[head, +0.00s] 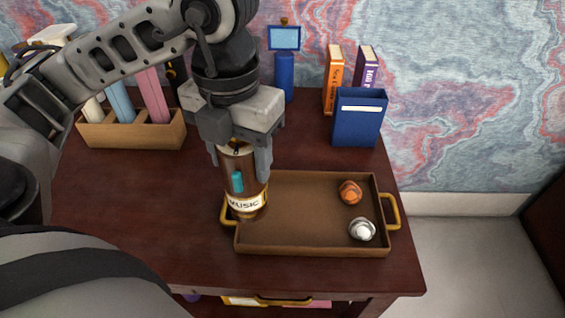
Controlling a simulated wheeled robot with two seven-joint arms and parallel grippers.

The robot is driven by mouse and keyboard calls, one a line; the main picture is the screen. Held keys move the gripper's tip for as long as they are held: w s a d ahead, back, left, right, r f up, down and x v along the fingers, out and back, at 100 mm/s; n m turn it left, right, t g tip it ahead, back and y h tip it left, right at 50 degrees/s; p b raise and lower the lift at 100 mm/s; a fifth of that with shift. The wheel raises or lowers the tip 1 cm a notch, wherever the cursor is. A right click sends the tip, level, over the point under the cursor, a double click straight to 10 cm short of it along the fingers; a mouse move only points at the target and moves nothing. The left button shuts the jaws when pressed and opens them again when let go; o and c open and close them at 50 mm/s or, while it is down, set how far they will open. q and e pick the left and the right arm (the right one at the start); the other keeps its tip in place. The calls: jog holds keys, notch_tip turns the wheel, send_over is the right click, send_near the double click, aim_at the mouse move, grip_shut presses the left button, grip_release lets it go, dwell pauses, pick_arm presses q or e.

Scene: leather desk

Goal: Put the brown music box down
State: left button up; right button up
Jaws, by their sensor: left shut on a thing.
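The brown music box (235,165) is a brown cylinder with a teal patch and a cream label reading "MUSIC". My left gripper (240,158) points down and is shut on its upper part, with one finger on each side. The music box is upright. Its lower end overlaps the left end of the brown tray (305,247) in the head view; I cannot tell whether it touches the tray or the desk. My right gripper is not in view.
An orange ball-like item (350,192) and a silver one (362,230) lie in the tray's right part. A wooden organizer (130,135) stands left, a blue holder (358,118) and books (334,80) at the back right. The desk's front left (150,220) is clear.

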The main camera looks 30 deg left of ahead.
pick_arm(q)
jog(key=w+f, duration=0.8)
jog(key=f, duration=0.3)
jog(key=shift+w+d+p, duration=0.15)
jog(key=shift+d+p, duration=0.25)
jog(key=o, duration=1.5)
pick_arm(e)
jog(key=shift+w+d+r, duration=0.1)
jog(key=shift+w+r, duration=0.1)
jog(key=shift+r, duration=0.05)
pick_arm(q)
jog(key=shift+r, duration=0.15)
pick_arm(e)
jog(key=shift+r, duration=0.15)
pick_arm(q)
notch_tip(320, 180, up, 12)
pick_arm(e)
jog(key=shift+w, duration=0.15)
